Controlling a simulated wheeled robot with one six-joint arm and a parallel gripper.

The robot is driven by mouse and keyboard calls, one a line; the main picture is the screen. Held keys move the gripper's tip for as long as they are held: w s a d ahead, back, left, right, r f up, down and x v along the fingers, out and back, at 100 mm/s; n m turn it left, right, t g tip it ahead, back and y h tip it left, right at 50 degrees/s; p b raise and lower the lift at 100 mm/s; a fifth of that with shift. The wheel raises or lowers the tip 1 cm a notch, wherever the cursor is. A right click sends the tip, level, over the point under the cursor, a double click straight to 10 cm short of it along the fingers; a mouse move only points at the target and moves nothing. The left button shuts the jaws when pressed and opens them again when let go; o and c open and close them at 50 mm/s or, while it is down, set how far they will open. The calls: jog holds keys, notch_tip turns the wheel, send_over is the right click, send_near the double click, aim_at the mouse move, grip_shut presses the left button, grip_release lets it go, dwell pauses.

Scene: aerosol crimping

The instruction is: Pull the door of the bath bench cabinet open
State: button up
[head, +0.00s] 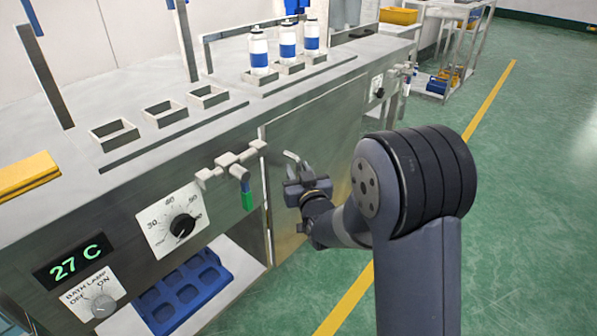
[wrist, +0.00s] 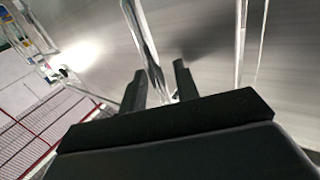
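The bath bench cabinet (head: 230,170) is a steel bench across the left and middle of the head view. Its door (head: 330,125) is a plain steel panel on the front, right of the valve; it looks flush with the front, though my arm hides its lower right part. My gripper (head: 294,170) is at the left part of the door. In the wrist view, my two dark fingers (wrist: 160,88) stand apart, with a bright bar, seemingly the door handle (wrist: 146,45), running between them. I cannot tell whether either finger touches it.
A valve with a green end (head: 247,195) juts out just left of my gripper. An open bay with a blue tray (head: 185,290) lies lower left. Bottles (head: 287,42) stand in holders on top. The green floor (head: 530,200) at right is clear.

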grip_shut()
jog(key=shift+d, duration=0.15)
dwell(0.4)
